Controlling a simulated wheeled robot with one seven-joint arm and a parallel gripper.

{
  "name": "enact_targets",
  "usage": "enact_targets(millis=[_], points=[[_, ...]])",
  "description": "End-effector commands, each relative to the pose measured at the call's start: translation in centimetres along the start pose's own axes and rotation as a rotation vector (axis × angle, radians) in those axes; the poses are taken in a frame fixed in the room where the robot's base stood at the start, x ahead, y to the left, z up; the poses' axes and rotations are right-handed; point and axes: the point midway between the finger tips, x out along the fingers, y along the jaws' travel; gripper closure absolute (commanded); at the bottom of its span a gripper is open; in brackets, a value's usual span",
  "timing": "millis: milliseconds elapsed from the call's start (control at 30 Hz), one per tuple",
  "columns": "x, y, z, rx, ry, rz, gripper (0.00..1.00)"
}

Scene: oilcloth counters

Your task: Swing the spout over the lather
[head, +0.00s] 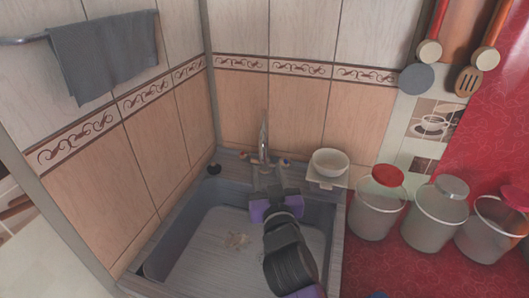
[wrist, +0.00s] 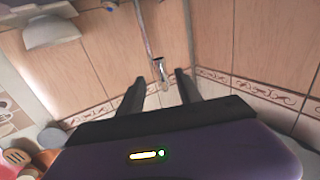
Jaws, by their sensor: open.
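The tap's spout (head: 263,137) stands up at the back of the sink, between two small handles. The lather (head: 236,240) is a small pale patch on the sink floor, left of my arm. My gripper (head: 267,182) is over the back of the sink, just in front of the tap. In the wrist view my gripper (wrist: 159,80) is open, and the metal spout (wrist: 161,73) shows in the gap between its two fingers. I cannot tell whether a finger touches it. The lather is out of the wrist view.
The grey sink (head: 162,245) is set in a corner of tiled walls. A white bowl (head: 330,162) stands right of the tap. Several lidded jars (head: 376,212) line the red counter at right. A grey towel (head: 103,62) hangs on the left wall.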

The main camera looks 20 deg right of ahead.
Motion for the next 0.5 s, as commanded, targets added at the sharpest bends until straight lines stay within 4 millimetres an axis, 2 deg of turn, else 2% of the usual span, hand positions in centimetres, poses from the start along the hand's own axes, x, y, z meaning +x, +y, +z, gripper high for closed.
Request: enact_targets(millis=[500], points=[[6.7, -0.1, -0.3, 0.003, 0.002, -0.002, 0.59]])
